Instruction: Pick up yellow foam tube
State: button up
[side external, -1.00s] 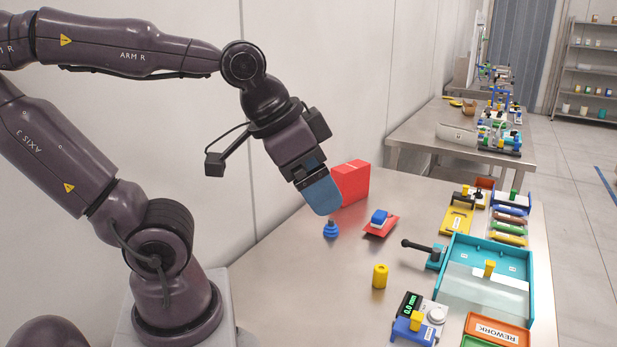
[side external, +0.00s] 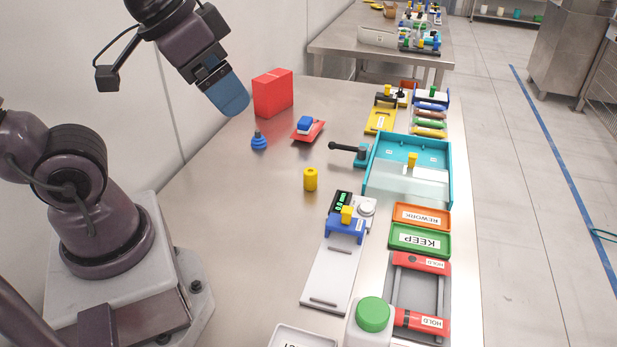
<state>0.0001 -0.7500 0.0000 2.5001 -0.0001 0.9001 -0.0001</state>
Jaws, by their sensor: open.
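A short, bright yellow cylinder (side external: 310,179), which looks like the yellow foam tube, stands upright and alone on the steel table. My gripper (side external: 234,102) is at the upper left of it, well above the table and apart from it. The gripper points down and to the right, with a blue pad at its end. It is open, with nothing seen in it. The near blue pad hides the gap between the fingers and the other finger.
A red block (side external: 273,93) stands just right of my gripper. A blue stepped cone (side external: 259,141) and a red plate with a blue block (side external: 307,130) lie between gripper and cylinder. A teal tray (side external: 447,166) and scale (side external: 367,209) stand right. Table left of the cylinder is clear.

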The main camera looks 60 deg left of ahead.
dwell(0.3)
jog(key=c, duration=0.5)
jog(key=shift+o, duration=0.2)
jog(key=m+g+y, duration=0.3)
jog(key=m+y, duration=1)
jog(key=m, duration=0.7)
send_near(310, 172)
jog(key=s, duration=0.2)
jog(key=s+a, duration=0.1)
jog(key=s, duration=0.4)
jog(key=shift+s+a+r, duration=0.2)
jog(key=shift+s+r, duration=0.05)
jog(key=shift+s, duration=0.15)
jog(key=w+m+t, duration=0.2)
jog(key=w, duration=0.1)
jog(key=w+d+m+t+h, duration=0.1)
jog(key=shift+w+f+m+t, duration=0.3)
jog(key=shift+w, duration=0.1)
jog(key=shift+w+a+f, duration=0.1)
jog(key=shift+w+a, duration=0.05)
jog(key=shift+w, duration=0.1)
jog(key=x, duration=1.2)
jog(key=shift+w+a, duration=0.1)
